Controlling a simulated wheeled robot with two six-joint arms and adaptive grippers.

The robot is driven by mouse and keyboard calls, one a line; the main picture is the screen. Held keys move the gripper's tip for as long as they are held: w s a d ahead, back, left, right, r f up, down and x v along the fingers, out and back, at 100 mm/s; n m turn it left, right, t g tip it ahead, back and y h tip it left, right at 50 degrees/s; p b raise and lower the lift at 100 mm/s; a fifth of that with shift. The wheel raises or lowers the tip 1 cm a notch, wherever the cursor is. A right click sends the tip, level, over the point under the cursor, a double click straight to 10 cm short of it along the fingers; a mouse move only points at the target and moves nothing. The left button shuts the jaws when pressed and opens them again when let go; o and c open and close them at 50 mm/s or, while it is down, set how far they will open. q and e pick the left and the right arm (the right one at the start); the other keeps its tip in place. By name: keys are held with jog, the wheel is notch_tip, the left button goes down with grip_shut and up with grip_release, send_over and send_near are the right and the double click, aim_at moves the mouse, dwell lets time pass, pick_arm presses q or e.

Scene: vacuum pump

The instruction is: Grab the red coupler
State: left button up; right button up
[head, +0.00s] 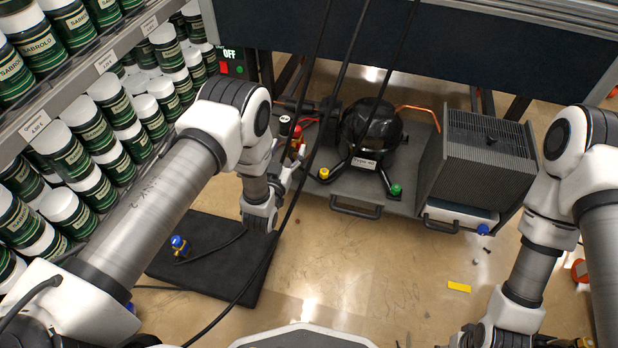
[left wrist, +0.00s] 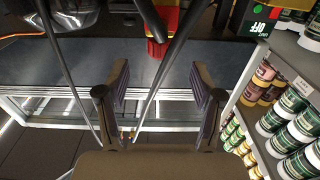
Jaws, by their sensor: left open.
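The red coupler (head: 297,136) stands upright at the left end of the grey pump base, beside the black compressor. In the left wrist view the red coupler (left wrist: 157,50) shows ahead of the fingertips, roughly midway between them, with yellow above it. My left gripper (head: 287,174) is just in front of the coupler in the head view. In the left wrist view my left gripper (left wrist: 161,82) is open, with nothing between its fingers. Contact with the coupler is not visible. My right arm comes down at the right; its fingers are not visible.
The black compressor (head: 371,126) and finned condenser (head: 487,150) stand right of the coupler. Dark hoses hang across the view. Shelves of green cans (head: 90,120) line the left. A blue-capped fitting (head: 179,245) lies on a black mat (head: 215,285).

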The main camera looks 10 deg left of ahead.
aim_at(294, 145)
pick_arm(q)
notch_tip(294, 145, down, 5)
jog(key=shift+r+b, duration=0.2)
jog(key=shift+b, duration=0.45)
jog(key=w+b, duration=0.4)
jog(key=w, duration=0.3)
jog(key=shift+d+r+b, duration=0.1)
jog(key=shift+r+b, duration=0.05)
jog(key=shift+b, duration=0.15)
jog(key=shift+w+r, duration=0.15)
jog(key=shift+w, duration=0.1)
jog(key=shift+r, duration=0.1)
jog(key=shift+c, duration=0.4)
pick_arm(e)
notch_tip(294, 145, down, 8)
jog(key=shift+w, duration=0.25)
pick_arm(q)
grip_shut()
